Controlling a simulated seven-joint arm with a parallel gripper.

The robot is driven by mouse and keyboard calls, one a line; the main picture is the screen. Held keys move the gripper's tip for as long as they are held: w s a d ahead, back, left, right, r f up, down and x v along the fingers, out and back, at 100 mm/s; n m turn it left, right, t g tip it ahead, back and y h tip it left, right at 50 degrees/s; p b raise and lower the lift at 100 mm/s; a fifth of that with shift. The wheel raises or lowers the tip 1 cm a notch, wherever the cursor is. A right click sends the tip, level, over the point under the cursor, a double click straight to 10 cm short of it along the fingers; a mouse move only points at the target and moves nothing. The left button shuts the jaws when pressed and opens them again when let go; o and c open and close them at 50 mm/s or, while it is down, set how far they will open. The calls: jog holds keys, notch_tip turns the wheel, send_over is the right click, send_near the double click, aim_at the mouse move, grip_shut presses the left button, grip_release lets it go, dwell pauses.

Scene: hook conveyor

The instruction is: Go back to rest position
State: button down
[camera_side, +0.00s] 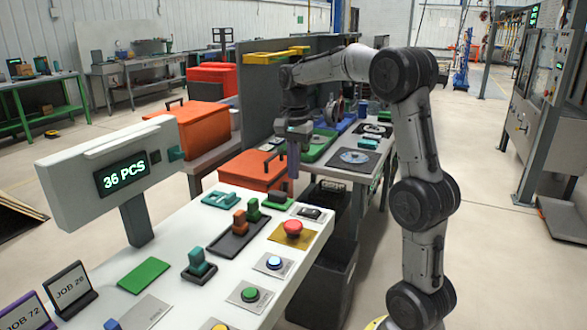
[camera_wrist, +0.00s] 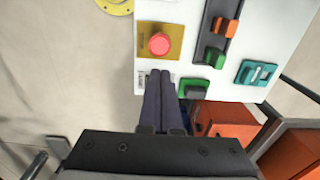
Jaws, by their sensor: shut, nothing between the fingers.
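My gripper (camera_side: 293,175) points down in the side view, above the far end of the white control table (camera_side: 300,260), in front of an orange toolbox (camera_side: 240,171). In the wrist view my gripper (camera_wrist: 160,74) has its two dark fingers pressed together with nothing between them. The fingertips appear just below the red button (camera_wrist: 159,43) and left of a green piece (camera_wrist: 195,87). They look clear of the table, but their exact height is hard to tell.
The table holds a red button (camera_side: 292,227), a blue button (camera_side: 274,262), a dark tray (camera_side: 236,238) with coloured pieces, and a "36 PCS" display (camera_side: 125,175). A grey partition (camera_side: 256,95) and a yellow bracket (camera_side: 275,56) stand behind my arm.

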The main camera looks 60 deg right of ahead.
jog(key=s+a+r+n+t, duration=0.1)
jog(key=s+a+r+n, duration=0.15)
jog(key=a, duration=0.45)
jog(key=s+a+r+n+t, duration=0.2)
jog(key=s+a+r, duration=0.15)
jog(key=a, duration=0.35)
jog(key=s+a+f+n+t, duration=0.2)
jog(key=s+a+f+n, duration=0.5)
jog(key=s+n, duration=0.4)
jog(key=shift+s+f+n, duration=0.25)
jog(key=shift+f+n, duration=0.1)
jog(key=shift+n, duration=0.9)
